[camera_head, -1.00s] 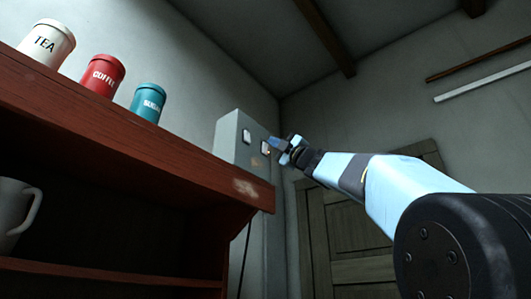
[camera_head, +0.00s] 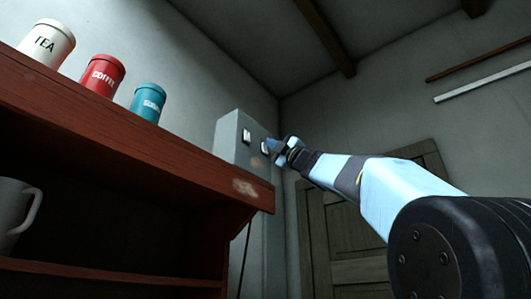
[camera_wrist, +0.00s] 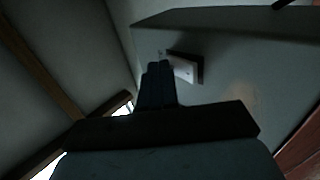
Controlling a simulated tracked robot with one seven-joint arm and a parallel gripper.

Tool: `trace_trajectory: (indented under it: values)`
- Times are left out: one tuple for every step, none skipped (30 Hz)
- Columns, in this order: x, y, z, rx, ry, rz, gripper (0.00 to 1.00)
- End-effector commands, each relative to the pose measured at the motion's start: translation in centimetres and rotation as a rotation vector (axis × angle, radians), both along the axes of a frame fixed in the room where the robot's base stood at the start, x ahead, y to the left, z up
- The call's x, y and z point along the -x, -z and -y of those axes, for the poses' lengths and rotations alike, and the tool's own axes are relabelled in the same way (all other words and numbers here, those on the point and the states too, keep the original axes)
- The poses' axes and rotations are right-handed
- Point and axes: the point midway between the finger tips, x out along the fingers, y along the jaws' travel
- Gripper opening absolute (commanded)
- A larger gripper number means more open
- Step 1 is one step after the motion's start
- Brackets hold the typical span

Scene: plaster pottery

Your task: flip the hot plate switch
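The hot plate (camera_head: 232,138) is a grey box at the right end of the red-brown shelf.
The red-brown wooden shelf (camera_head: 130,140) runs under the box. On it stand a white tea tin (camera_head: 47,43), a red coffee tin (camera_head: 102,76) and a teal tin (camera_head: 149,102). A white mug (camera_head: 14,212) is below. A wooden door (camera_head: 350,225) is behind my arm.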

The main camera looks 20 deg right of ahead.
Motion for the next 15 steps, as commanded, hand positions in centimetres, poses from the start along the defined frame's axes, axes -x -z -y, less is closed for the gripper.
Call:
trace_trajectory:
  values:
    - [0.0, 0.0, 0.0, 0.000, 0.000, 0.000, 0.00]
    - [0.0, 0.0, 0.0, 0.000, 0.000, 0.000, 0.00]
    - [0.1, 0.0, 0.1, 0.000, 0.000, 0.000, 0.00]
    - [0.1, 0.0, 0.1, 0.000, 0.000, 0.000, 0.00]
    - [0.2, 0.0, 0.2, 0.000, 0.000, 0.000, 0.00]
    - [0.4, 0.0, 0.3, 0.000, 0.001, 0.001, 0.00]
    - [0.5, 0.0, 0.4, 0.000, 0.001, 0.001, 0.00]
    - [0.6, 0.0, 0.5, 0.000, 0.001, 0.001, 0.00]
    - [0.8, 0.0, 0.6, -0.001, 0.001, 0.000, 0.00]
    - [0.9, 0.0, 0.7, -0.001, 0.001, 0.000, 0.00]
    - [1.1, 0.0, 0.9, -0.001, 0.001, 0.000, 0.00]
    - [1.3, 0.0, 1.0, -0.001, 0.001, -0.001, 0.00]
    - [1.4, 0.0, 1.1, -0.001, 0.001, -0.001, 0.00]
    - [1.6, 0.0, 1.2, -0.001, 0.001, 0.000, 0.00]
    - [1.9, 0.0, 1.4, -0.001, 0.001, 0.000, 0.00]
